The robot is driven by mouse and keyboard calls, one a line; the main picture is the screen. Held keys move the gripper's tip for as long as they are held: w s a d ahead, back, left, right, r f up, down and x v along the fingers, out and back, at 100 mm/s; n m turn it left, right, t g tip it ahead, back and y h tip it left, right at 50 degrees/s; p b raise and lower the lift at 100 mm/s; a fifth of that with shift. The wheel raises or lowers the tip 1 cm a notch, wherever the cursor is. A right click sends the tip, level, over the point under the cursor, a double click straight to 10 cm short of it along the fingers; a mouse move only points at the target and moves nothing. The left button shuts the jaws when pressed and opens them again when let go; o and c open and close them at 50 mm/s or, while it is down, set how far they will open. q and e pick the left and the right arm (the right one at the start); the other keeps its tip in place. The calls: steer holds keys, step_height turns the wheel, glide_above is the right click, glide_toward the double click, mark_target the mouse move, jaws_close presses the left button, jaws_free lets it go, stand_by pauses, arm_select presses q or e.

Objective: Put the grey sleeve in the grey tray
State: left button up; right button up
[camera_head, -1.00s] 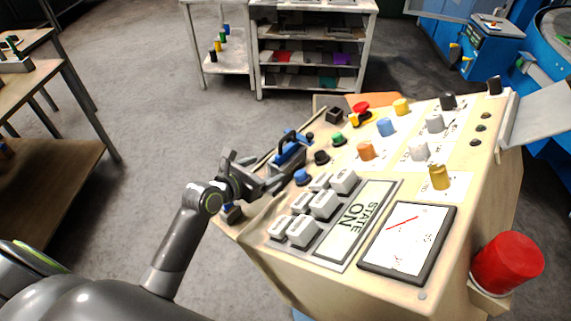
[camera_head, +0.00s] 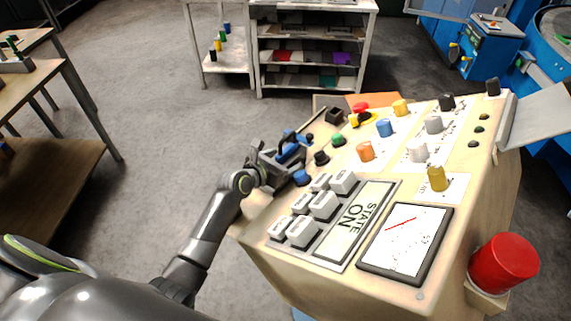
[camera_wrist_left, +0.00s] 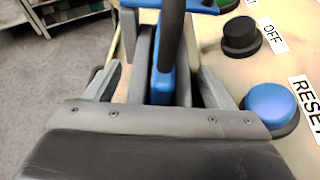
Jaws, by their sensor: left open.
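I cannot make out a grey sleeve or a grey tray for certain in either view. My left gripper (camera_head: 283,158) is over the left edge of a sloping control panel, around a blue lever-like piece (camera_head: 293,147) with a dark bar. In the left wrist view its open fingers (camera_wrist_left: 162,75) stand on either side of the upright blue piece (camera_wrist_left: 163,85) and the black bar (camera_wrist_left: 172,35). Whether they touch it I cannot tell. My right gripper is not in view.
The cream panel (camera_head: 262,255) carries buttons, coloured knobs, a STATE ON plate (camera_head: 356,224) and a screen (camera_head: 405,240). A red cylinder (camera_head: 503,262) stands at its right. Shelves (camera_head: 315,45) and a small table with several coloured cylinders stand behind.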

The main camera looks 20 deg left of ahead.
arm_select(q)
steer(key=shift+c, duration=0.2)
steer(key=c, duration=1.2)
steer(key=shift+w+r, duration=0.1)
steer(key=shift+r, duration=0.1)
steer(key=shift+c, duration=0.4)
